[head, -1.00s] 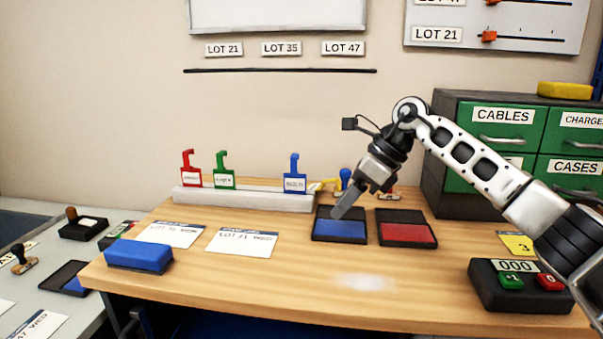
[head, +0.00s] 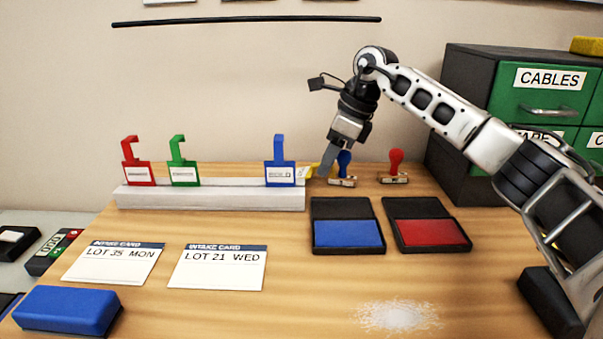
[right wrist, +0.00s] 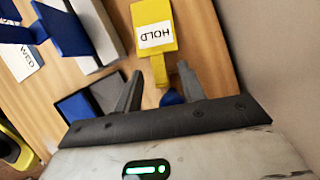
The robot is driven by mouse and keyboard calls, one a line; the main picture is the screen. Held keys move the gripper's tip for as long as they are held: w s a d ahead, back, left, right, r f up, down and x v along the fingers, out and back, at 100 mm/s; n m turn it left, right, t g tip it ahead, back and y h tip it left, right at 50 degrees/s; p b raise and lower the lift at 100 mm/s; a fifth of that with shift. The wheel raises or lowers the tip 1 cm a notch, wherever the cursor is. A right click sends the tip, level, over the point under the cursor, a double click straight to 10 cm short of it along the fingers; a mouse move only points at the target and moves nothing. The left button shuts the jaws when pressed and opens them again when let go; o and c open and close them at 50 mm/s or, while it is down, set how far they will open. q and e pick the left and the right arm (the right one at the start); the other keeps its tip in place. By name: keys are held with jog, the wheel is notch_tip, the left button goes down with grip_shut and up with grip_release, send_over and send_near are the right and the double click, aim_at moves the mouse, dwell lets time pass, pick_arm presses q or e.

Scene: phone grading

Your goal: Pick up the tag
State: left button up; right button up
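A yellow tag marked HOLD (right wrist: 157,36) lies flat on the wooden table in the right wrist view, its narrow yellow end pointing between my fingers. In the head view only a little of the yellow tag (head: 307,172) shows, at the right end of the white rack. My right gripper (head: 326,168) hangs over it, pointing down. In the right wrist view its fingers (right wrist: 160,88) are spread on either side of the narrow end, with nothing held. Red (head: 138,174), green (head: 184,174) and blue (head: 280,175) tags stand on the rack. My left gripper is not in view.
The white rack (head: 210,198) is left of my gripper. A blue-handled stamp (head: 344,162) is close behind it; a red-handled stamp (head: 396,160) stands farther right. Blue (head: 347,234) and red (head: 432,233) ink pads lie in front. Green drawers (head: 545,97) stand at right.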

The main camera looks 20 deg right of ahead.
jog(key=shift+w+f, duration=0.15)
jog(key=shift+f, duration=0.1)
jog(key=shift+a, duration=0.1)
grip_shut()
jog(key=shift+r, duration=0.2)
